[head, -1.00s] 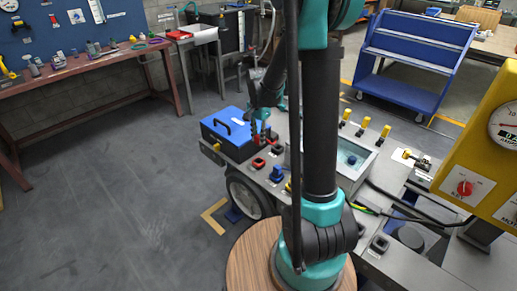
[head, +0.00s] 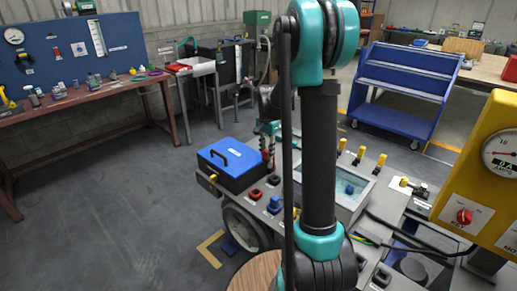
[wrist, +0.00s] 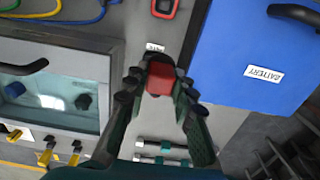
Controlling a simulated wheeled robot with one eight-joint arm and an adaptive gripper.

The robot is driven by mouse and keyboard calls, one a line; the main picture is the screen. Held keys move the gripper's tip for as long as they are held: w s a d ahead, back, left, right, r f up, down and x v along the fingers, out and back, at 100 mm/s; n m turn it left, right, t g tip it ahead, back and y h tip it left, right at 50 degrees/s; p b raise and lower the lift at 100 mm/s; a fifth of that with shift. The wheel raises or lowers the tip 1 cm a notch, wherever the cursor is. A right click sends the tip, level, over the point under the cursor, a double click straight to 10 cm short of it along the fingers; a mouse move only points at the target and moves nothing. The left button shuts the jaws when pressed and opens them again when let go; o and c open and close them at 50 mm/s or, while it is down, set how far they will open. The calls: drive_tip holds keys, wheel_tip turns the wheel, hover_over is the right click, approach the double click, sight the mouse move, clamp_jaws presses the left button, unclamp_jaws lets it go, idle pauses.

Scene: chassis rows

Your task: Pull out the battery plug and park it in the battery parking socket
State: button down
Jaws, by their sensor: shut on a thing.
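My gripper (wrist: 160,85) is shut on a red plug (wrist: 160,76), which shows between the fingertips in the wrist view. In the head view my gripper (head: 267,145) is small, beside the right side of the blue battery box (head: 228,165). The box, labelled battery, also fills the upper right of the wrist view (wrist: 240,50). A red-rimmed socket (wrist: 165,8) with a dark centre lies at the top edge of the wrist view; in the head view a red socket (head: 256,194) sits in front of the box. What is under the plug is hidden.
A glass-lidded compartment (wrist: 60,85) lies left of my gripper in the wrist view. A blue knob (head: 274,204) and several yellow-topped parts (head: 360,152) stand on the chassis. A yellow meter panel (head: 470,190) stands at the right. The floor at left is clear.

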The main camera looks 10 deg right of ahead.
drive_tip(key=shift+w+d+f, duration=0.4)
drive_tip(key=shift+d+f, duration=0.35)
drive_tip(key=shift+f, duration=0.95)
drive_tip(key=shift+w+d+f, duration=0.4)
drive_tip(key=shift+d+f, duration=0.4)
drive_tip(key=shift+f, duration=0.9)
drive_tip(key=shift+w+d+f, duration=0.4)
drive_tip(key=shift+d+f, duration=0.35)
drive_tip(key=shift+f, duration=0.95)
drive_tip(key=shift+f, duration=1.3)
drive_tip(key=c, duration=1.2)
unclamp_jaws()
wheel_tip(320, 180, up, 12)
